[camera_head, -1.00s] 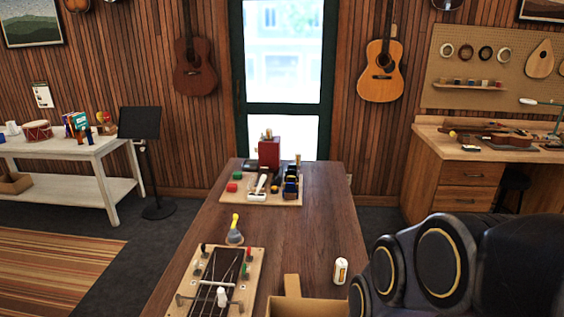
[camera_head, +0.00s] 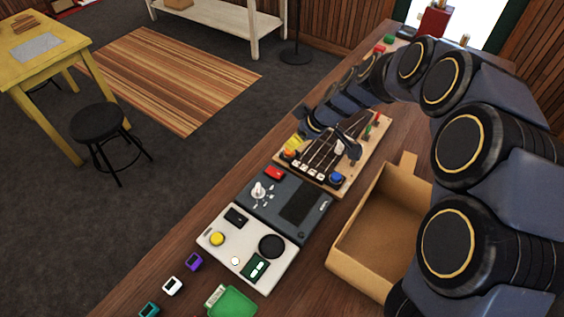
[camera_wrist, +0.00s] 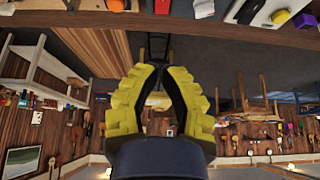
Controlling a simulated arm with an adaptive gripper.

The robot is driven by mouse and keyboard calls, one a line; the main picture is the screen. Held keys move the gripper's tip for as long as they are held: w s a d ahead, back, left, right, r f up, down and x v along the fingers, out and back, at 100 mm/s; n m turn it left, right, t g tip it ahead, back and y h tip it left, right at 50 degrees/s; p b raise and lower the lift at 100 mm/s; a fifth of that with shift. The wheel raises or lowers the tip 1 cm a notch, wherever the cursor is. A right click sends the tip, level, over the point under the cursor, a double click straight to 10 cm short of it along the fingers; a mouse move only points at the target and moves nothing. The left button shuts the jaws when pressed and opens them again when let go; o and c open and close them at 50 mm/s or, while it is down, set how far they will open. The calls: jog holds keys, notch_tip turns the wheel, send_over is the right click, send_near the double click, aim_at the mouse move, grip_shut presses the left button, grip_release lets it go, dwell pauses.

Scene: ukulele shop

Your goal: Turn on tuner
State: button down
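Which item is the tuner is not certain from the frames. Small screen-bearing devices lie along the bench's left edge in the head view: purple (camera_head: 194,262), white (camera_head: 172,286) and teal (camera_head: 149,310). A dark grey unit (camera_head: 284,205) has a white knob (camera_head: 258,192), a red button (camera_head: 274,173) and a dark panel. A pale panel (camera_head: 248,247) beside it has a yellow button (camera_head: 217,239) and a round black part. My gripper (camera_head: 293,143) hangs near the left end of the fretboard.
The wooden fretboard rig (camera_head: 335,155) with pegs lies beyond the dark unit. An open cardboard box (camera_head: 345,270) stands to the right. A green item (camera_head: 231,302) lies at the front. My arm covers the bench's right side.

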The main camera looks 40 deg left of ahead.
jog(key=shift+w+a+f, duration=0.1)
jog(key=shift+a+f, duration=0.25)
jog(key=shift+f, duration=0.05)
send_over(278, 172)
jog(key=f, duration=0.9)
jog(key=shift+a, duration=0.35)
jog(key=shift+d+f, duration=0.2)
jog(key=shift+f, duration=0.4)
jog(key=shift+d+f, duration=0.2)
jog(key=shift+f, duration=0.35)
jog(key=shift+d+f, duration=0.2)
jog(key=shift+f, duration=0.45)
jog(key=shift+d+f, duration=0.3)
jog(key=shift+f, duration=0.25)
jog(key=shift+a+r, duration=0.1)
jog(key=shift+a, duration=0.05)
